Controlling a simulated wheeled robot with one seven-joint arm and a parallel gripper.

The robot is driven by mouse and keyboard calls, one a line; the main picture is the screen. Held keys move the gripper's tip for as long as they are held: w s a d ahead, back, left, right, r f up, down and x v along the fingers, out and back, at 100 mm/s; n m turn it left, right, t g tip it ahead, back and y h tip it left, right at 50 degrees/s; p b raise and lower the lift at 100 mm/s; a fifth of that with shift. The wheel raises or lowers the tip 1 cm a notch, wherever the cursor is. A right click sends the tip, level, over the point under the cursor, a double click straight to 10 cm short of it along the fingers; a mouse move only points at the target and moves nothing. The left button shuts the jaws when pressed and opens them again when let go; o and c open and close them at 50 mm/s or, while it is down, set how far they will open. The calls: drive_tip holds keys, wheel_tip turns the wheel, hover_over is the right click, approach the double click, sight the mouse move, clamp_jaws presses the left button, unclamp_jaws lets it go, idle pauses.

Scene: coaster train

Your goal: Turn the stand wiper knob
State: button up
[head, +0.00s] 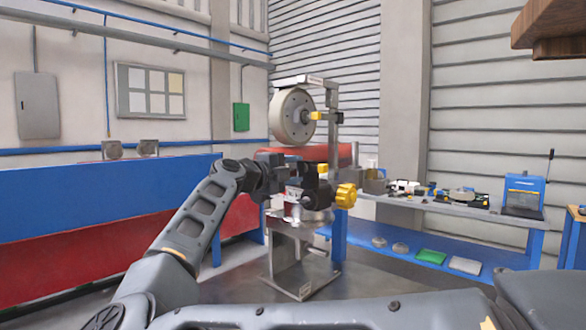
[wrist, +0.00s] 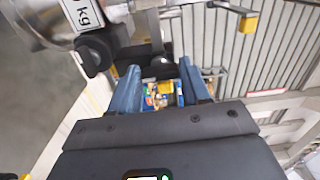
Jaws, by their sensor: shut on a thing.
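The stand (head: 294,258) is a grey metal post on a base plate, with a weight wheel (head: 293,117) above. A yellow lobed knob (head: 345,196) sticks out at its right side, apart from my gripper. My gripper (head: 300,168) is at the stand's middle, left of the yellow knob. The contact is partly hidden in the head view.
A metal cylinder with a "kg" label (wrist: 86,14) is close to the left of the fingers. A workbench (head: 440,208) with tools and a blue machine (head: 524,194) stands at the right. A blue and red barrier (head: 90,215) runs along the left.

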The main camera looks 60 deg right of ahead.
drive_tip(key=shift+w, duration=0.15)
drive_tip(key=o, duration=1.1)
drive_tip(key=shift+c, duration=0.2)
drive_tip(key=v, duration=0.7)
drive_tip(key=shift+a+b, duration=0.4)
